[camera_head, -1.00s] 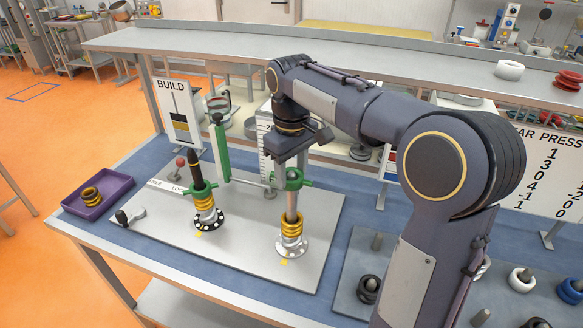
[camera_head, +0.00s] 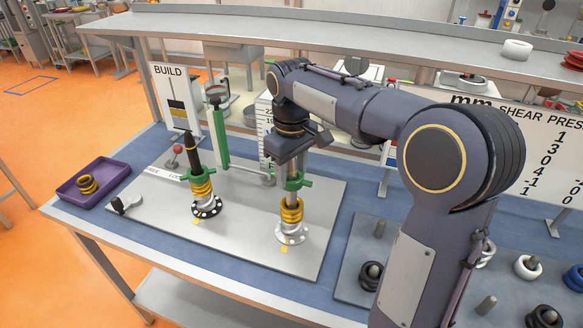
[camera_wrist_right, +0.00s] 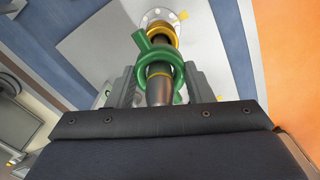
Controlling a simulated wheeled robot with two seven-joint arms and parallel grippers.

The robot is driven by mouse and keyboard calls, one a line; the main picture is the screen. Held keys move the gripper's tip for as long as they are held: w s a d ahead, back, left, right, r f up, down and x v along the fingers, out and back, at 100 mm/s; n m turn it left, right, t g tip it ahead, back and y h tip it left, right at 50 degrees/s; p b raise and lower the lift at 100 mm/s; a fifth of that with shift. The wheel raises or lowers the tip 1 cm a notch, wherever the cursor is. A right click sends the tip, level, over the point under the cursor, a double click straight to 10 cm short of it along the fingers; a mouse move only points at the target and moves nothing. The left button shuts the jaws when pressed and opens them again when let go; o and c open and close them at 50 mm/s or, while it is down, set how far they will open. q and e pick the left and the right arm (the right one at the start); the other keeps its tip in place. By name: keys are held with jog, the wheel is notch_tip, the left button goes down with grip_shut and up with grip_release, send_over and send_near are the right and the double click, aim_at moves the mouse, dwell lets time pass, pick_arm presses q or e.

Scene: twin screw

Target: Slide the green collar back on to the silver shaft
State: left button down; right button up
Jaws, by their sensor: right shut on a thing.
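The green collar (camera_head: 293,183) is around the upper part of the silver shaft (camera_head: 291,196), at the right of the grey plate. My right gripper (camera_wrist_right: 158,84) is above the shaft, fingers pointing down, and shut on the collar. In the wrist view the collar (camera_wrist_right: 158,66) sits between the two fingers, with the shaft's dark tip (camera_wrist_right: 158,92) showing through it. Gold rings (camera_head: 292,211) lie lower on the shaft, above a silver flange (camera_head: 292,234), with a short gap below the collar. My left gripper is out of view.
A dark shaft (camera_head: 192,150) with another green collar (camera_head: 198,177) stands to the left. A green post (camera_head: 221,139) and a ruled white scale (camera_head: 265,130) rise behind. A purple tray (camera_head: 94,184) sits far left. A pegged tray (camera_head: 355,258) lies to the right.

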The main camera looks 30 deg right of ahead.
jog(key=shift+f, duration=0.55)
jog(key=o, duration=1.2)
jog(key=shift+c, duration=0.2)
notch_tip(320, 180, up, 8)
jog(key=shift+f, duration=0.15)
jog(key=s+a+f+m+t+y, duration=0.2)
jog(key=s+f, duration=0.4)
jog(key=s, duration=0.5)
jog(key=s+a+f+m+t+y, duration=0.1)
jog(key=s+a+f+m+t, duration=0.2)
jog(key=s, duration=0.8)
notch_tip(320, 180, down, 4)
jog(key=shift+a+f+t+y, duration=0.1)
jog(key=shift+a+t+y, duration=0.25)
jog(key=shift+a, duration=0.8)
